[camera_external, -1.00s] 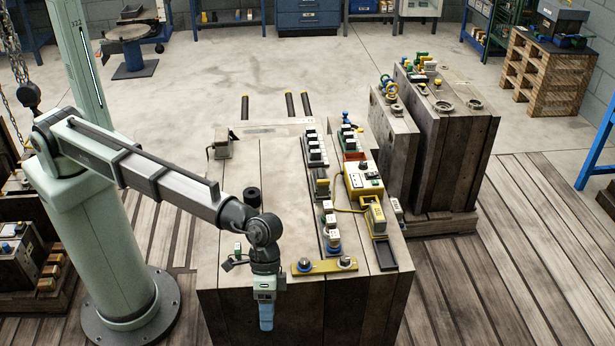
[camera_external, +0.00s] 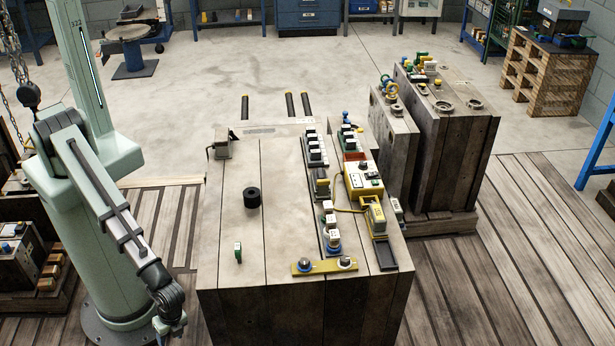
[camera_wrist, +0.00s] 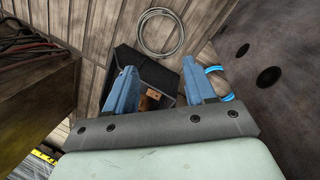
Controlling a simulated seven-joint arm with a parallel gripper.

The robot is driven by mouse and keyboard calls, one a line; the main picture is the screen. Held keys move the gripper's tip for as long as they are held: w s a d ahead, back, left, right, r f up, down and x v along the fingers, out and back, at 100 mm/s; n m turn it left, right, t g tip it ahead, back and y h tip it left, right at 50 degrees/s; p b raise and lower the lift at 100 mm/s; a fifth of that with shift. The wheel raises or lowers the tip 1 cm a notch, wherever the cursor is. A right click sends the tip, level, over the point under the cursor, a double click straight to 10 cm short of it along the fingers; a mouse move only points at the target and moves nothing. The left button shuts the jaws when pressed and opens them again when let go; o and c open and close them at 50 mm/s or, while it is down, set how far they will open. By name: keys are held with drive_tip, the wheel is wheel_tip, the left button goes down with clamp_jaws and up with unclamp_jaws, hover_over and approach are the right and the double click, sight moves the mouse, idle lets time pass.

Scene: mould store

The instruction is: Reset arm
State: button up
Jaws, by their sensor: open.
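In the wrist view my gripper (camera_wrist: 157,90) has its two blue fingers spread apart. It is open, with nothing held between them. It points down toward the plank floor, above a dark box (camera_wrist: 142,72) with a brown item in it. In the external view my arm hangs folded beside its column at the lower left. The wrist is at the bottom edge and the fingers are out of the picture there. The wooden workbench block (camera_external: 225,180) stands to the right of my arm, apart from it.
On the block are a black cylinder (camera_external: 252,197), a small green piece (camera_external: 238,252), a yellow bar (camera_external: 323,266) and a yellow control box (camera_external: 364,181). A coiled cable (camera_wrist: 160,33) lies on the floor near the dark box. A dark round-holed surface (camera_wrist: 270,75) is close on the right.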

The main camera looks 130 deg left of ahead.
drive_tip(key=s+a+f+g, duration=0.1)
drive_tip(key=s+a+f, duration=0.1)
drive_tip(key=s, duration=0.9)
drive_tip(key=s+a+f+n+g+y, duration=0.1)
drive_tip(key=s+a+f+g, duration=0.1)
drive_tip(key=s, duration=0.8)
drive_tip(key=s+a+f+g+y, duration=0.1)
drive_tip(key=s+a+f+g, duration=0.1)
drive_tip(key=s, duration=0.9)
drive_tip(key=shift+s+a+f+n, duration=0.35)
drive_tip(key=shift+a+f, duration=0.55)
drive_tip(key=shift+a, duration=0.25)
